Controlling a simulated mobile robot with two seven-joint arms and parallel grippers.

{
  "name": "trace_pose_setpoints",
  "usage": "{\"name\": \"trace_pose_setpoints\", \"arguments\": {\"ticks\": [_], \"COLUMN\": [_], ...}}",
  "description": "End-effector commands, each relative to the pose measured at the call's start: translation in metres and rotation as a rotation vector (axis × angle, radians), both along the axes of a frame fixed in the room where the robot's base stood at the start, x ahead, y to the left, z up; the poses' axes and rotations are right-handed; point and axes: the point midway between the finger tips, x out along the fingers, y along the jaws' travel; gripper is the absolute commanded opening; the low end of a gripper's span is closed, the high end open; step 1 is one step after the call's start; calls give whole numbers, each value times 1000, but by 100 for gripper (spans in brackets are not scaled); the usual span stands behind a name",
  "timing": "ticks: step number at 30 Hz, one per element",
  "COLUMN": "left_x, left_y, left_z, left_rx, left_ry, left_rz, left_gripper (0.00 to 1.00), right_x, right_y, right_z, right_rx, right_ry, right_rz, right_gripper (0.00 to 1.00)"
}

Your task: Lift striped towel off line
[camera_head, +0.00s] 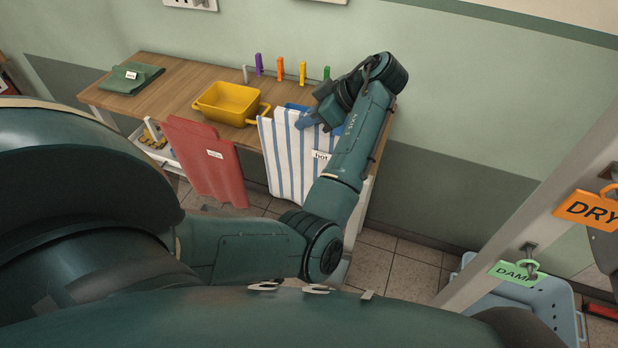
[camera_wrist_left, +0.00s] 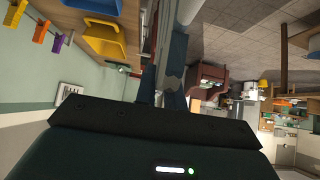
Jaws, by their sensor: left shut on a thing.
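The striped towel (camera_head: 287,160), white with blue stripes and a tag reading "hot", hangs at the front of the wooden table, right of a red towel (camera_head: 205,162). My left gripper (camera_head: 312,119) is at its top edge and shut on it. My forearm covers the towel's right part. In the left wrist view, the gripper's fingers (camera_wrist_left: 172,88) meet around a pale, edge-on strip of cloth. The line itself is hard to make out. My right gripper is not in view.
A yellow tub (camera_head: 228,103) and a folded green cloth (camera_head: 130,78) rest on the table (camera_head: 178,78). Several coloured pegs (camera_head: 280,69) stand along the wall. At right are a post with DRY (camera_head: 587,209) and DAMP (camera_head: 515,272) tags and a blue basket (camera_head: 540,300).

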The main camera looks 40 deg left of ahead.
Motion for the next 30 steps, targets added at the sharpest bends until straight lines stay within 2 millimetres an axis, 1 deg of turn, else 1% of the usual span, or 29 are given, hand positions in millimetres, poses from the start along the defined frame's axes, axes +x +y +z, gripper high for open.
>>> {"name": "trace_pose_setpoints", "arguments": {"ticks": [7, 14, 21, 30], "left_x": [0, 0, 0, 0], "left_y": [0, 0, 0, 0], "left_z": [4, 22, 35, 36], "left_rx": [0, 1, 0, 0], "left_ry": [-1, -3, -1, 0], "left_rz": [0, 1, 0, 0], "left_gripper": [0, 0, 0, 0], "right_x": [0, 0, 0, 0], "right_y": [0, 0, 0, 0], "right_z": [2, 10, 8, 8], "right_rx": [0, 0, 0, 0], "right_ry": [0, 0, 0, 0], "right_rz": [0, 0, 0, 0], "right_gripper": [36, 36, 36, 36]}}
